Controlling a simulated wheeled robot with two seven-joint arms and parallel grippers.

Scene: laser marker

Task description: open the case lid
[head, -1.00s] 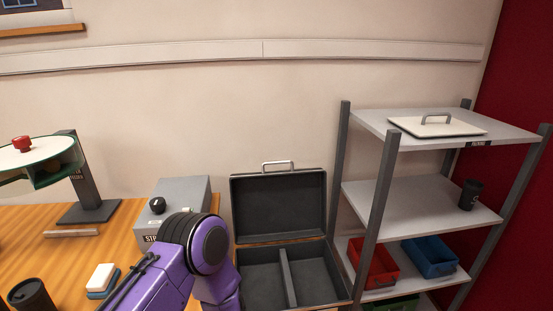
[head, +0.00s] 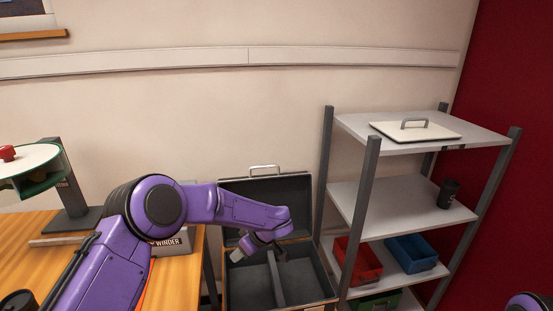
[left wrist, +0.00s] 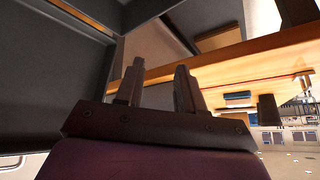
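The dark case (head: 245,285) stands open between the table and the shelf unit. Its lid (head: 298,185) stands up at the back, with a metal handle (head: 264,170) on its top edge. A divider splits the grey interior. My left arm reaches across in front of the lid and hides part of it. My left gripper (head: 281,254) is over the case's open interior, near the divider. In the left wrist view its two fingers (left wrist: 158,88) are apart with nothing between them. Dark panels, seemingly of the case, fill the left of that view. My right gripper is not in view.
A grey shelf unit (head: 369,200) stands close to the case's right, holding a lidded tray with handle (head: 415,131), a black cup (head: 447,194), a red bin (head: 357,262) and a blue bin (head: 411,253). The wooden table (head: 35,270) with the winder box (head: 172,243) is at left.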

